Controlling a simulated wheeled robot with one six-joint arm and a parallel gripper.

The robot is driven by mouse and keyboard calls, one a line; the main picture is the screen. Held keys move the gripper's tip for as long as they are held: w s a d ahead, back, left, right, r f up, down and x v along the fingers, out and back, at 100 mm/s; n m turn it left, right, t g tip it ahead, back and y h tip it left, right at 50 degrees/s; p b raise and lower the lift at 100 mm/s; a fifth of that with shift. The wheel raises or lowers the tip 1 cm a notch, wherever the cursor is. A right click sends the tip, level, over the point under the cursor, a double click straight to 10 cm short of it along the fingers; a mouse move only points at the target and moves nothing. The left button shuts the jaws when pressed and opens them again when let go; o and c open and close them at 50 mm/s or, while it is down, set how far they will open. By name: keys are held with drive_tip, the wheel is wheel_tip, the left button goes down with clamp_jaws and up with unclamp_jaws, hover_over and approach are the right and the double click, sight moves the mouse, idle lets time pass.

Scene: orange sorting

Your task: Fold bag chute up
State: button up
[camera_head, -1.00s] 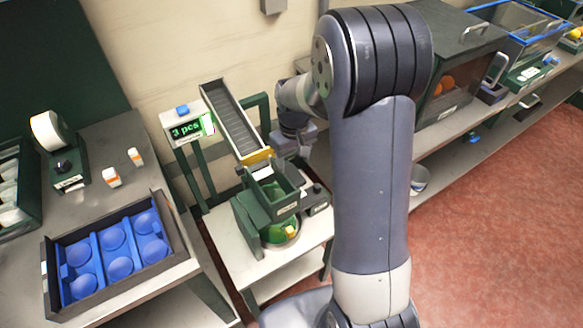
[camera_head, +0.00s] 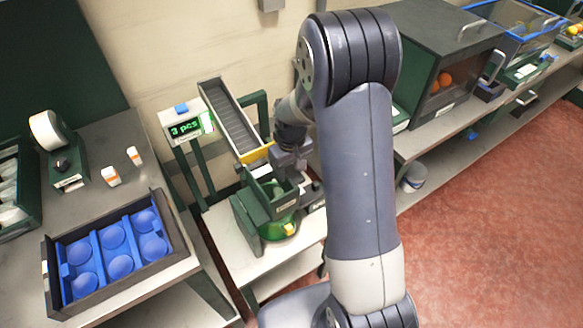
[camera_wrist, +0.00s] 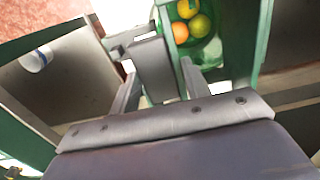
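The green bag chute (camera_head: 286,208) stands on the small white-topped stand, just below the lower end of the sloped roller ramp. My gripper (camera_head: 290,165) is close behind its upper right side in the head view, its fingertips partly hidden by the chute and my wrist. In the wrist view my gripper (camera_wrist: 160,88) has its two fingers apart, with a grey block (camera_wrist: 152,66) beyond and between them; contact is not clear. Green walls (camera_wrist: 236,40) and several oranges and yellow fruits (camera_wrist: 187,10) in a green holder lie just past the fingers.
The roller ramp (camera_head: 232,118) with a yellow lip ends right above the chute. A display (camera_head: 185,128) reads "3 pcs". A dark crate with blue cups (camera_head: 182,232) sits on the left table. A cabinet (camera_head: 422,100) with oranges stands at right.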

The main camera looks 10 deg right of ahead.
drive_tip(key=shift+d, duration=0.15)
drive_tip(key=c, duration=0.7)
drive_tip(key=shift+r, duration=0.1)
drive_tip(key=shift+w, duration=0.1)
